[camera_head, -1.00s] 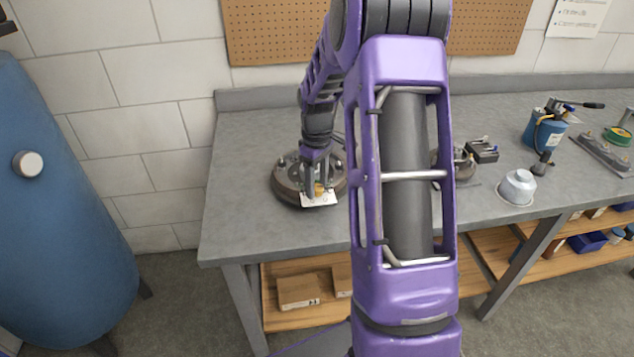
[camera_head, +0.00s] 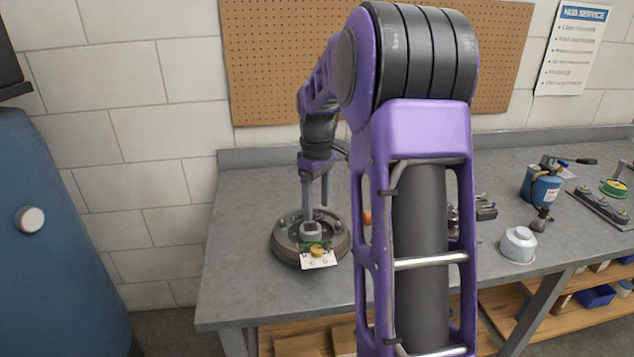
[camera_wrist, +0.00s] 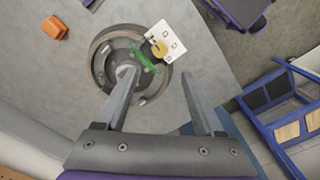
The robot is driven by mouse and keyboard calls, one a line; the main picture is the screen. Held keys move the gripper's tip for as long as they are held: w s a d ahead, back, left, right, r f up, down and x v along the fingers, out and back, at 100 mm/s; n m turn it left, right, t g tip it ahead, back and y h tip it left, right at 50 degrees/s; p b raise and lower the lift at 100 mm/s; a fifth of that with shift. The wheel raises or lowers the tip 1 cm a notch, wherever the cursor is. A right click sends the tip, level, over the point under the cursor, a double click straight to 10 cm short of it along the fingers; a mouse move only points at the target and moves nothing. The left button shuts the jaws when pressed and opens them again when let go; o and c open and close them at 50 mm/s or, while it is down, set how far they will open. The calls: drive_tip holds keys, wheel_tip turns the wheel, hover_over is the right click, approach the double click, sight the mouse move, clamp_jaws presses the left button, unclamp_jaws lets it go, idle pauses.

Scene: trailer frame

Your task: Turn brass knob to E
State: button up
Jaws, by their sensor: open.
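The small brass knob (camera_head: 317,250) sits at the front edge of a round dark metal hub (camera_head: 340,245) on the grey bench, beside a white lettered card (camera_head: 319,262). The wrist view also shows the knob (camera_wrist: 159,48), the card (camera_wrist: 176,34) and a green part (camera_wrist: 144,62) next to the knob. The letters are too small to read, and I cannot tell which one the knob points to. My gripper (camera_head: 316,203) is open and empty above the hub, apart from the knob. In the wrist view the knob lies beyond the gap between my fingertips (camera_wrist: 157,76).
A small orange object (camera_wrist: 55,27) lies on the bench near the hub. To the right are a silver cup-shaped part (camera_head: 518,245), a blue canister torch (camera_head: 541,186) and a rail with studs (camera_head: 598,208). A large blue tank (camera_head: 50,240) stands left of the bench.

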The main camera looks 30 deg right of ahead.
wheel_tip(320, 180, up, 5)
idle(0.7)
